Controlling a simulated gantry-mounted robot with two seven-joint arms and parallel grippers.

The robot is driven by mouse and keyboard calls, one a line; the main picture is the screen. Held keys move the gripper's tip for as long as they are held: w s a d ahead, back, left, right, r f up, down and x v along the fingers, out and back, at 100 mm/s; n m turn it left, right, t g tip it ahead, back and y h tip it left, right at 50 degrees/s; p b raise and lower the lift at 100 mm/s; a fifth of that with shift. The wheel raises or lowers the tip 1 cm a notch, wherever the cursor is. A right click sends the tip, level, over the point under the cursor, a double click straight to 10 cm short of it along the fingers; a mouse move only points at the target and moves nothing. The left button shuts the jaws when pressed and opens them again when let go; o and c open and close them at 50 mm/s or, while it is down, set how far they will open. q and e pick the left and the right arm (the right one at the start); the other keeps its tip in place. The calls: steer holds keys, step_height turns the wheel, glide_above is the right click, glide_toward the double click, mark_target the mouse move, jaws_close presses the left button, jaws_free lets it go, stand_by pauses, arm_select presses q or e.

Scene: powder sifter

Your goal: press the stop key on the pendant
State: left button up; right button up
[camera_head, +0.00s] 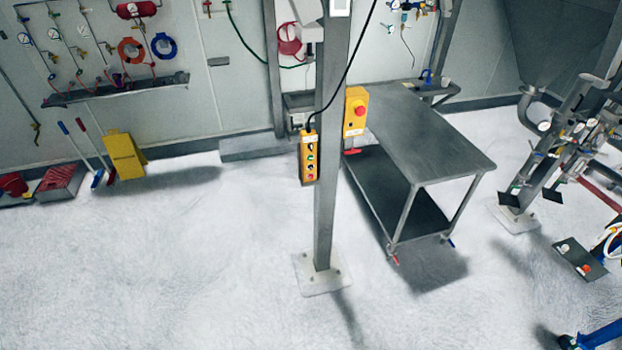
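The pendant (309,158), a narrow yellow box with a column of small round buttons, hangs from a black cable just left of a grey post. Its buttons include dark ones, a green one near the middle and a red one (310,177) near the bottom. Their labels are too small to read, so I cannot tell which is marked stop. Neither of my grippers is in view, and nothing touches the pendant.
A yellow box with a red mushroom button (360,111) is on the post's right side. The grey post (327,200) stands on a floor plate. A steel cart (430,140) stands to the right, pipework (575,110) at far right. The floor in front is clear.

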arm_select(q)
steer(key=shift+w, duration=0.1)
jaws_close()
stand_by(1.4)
